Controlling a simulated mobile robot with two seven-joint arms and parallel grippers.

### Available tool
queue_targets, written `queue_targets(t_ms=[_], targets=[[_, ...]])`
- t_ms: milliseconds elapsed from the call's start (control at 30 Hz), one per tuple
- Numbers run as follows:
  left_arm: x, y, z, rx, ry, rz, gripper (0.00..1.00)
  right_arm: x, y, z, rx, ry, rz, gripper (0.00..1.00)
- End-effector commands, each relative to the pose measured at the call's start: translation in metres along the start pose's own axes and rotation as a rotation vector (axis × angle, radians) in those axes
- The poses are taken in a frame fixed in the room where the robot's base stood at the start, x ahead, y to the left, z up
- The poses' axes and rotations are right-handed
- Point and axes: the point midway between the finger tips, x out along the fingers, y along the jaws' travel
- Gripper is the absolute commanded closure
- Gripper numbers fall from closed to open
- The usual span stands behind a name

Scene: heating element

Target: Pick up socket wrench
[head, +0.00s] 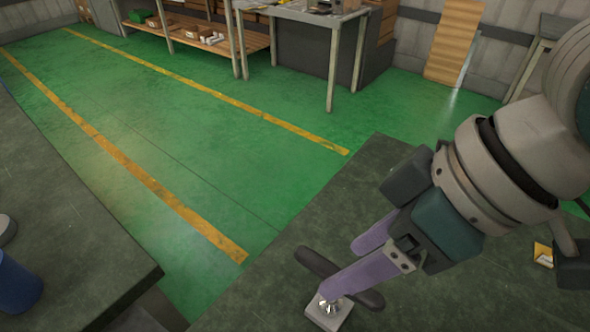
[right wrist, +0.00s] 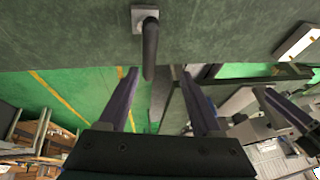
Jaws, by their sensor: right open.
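The socket wrench has a long dark handle (head: 319,262) and a shiny metal piece below one end of it at a pale square block (head: 328,316), on the dark green table. In the right wrist view, the handle (right wrist: 150,45) points toward the camera from the square block (right wrist: 137,18). My right gripper (head: 343,268) is open, its two purple fingers over the handle in the head view. In the right wrist view, my right gripper (right wrist: 157,72) has the handle's near end showing between its fingertips, apart from both. One finger hides part of the handle in the head view.
The dark table (head: 262,300) is mostly bare around the wrench. A small yellow packet (head: 543,254) lies at the right. Another dark table (head: 75,225) stands at the left with a blue object (head: 15,285). Green floor (head: 190,130) lies between; a workbench (head: 300,12) stands behind.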

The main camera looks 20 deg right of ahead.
Motion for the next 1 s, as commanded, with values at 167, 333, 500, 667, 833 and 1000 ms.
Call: queue_targets(t_ms=[167, 333, 500, 667, 833, 1000], targets=[[0.004, 0.001, 0.001, -0.002, 0.001, 0.002, 0.50, 0.004, 0.017, 0.002, 0.021, -0.027, -0.004, 0.34], [0.009, 0.001, 0.002, -0.002, 0.001, 0.002, 0.50, 0.030, 0.016, 0.003, 0.025, -0.028, -0.009, 0.34], [0.011, 0.001, 0.003, -0.002, 0.001, 0.002, 0.50, 0.046, 0.016, 0.003, 0.023, -0.027, -0.007, 0.34], [0.013, 0.001, 0.004, -0.001, 0.001, 0.001, 0.50, 0.067, 0.017, 0.006, 0.024, -0.027, -0.007, 0.34], [0.018, 0.000, 0.006, 0.003, 0.000, -0.002, 0.50, 0.092, 0.018, 0.008, 0.023, -0.027, -0.007, 0.34], [0.019, -0.001, 0.006, 0.006, 0.000, -0.005, 0.50, 0.099, 0.018, 0.008, 0.019, -0.027, -0.005, 0.34]])
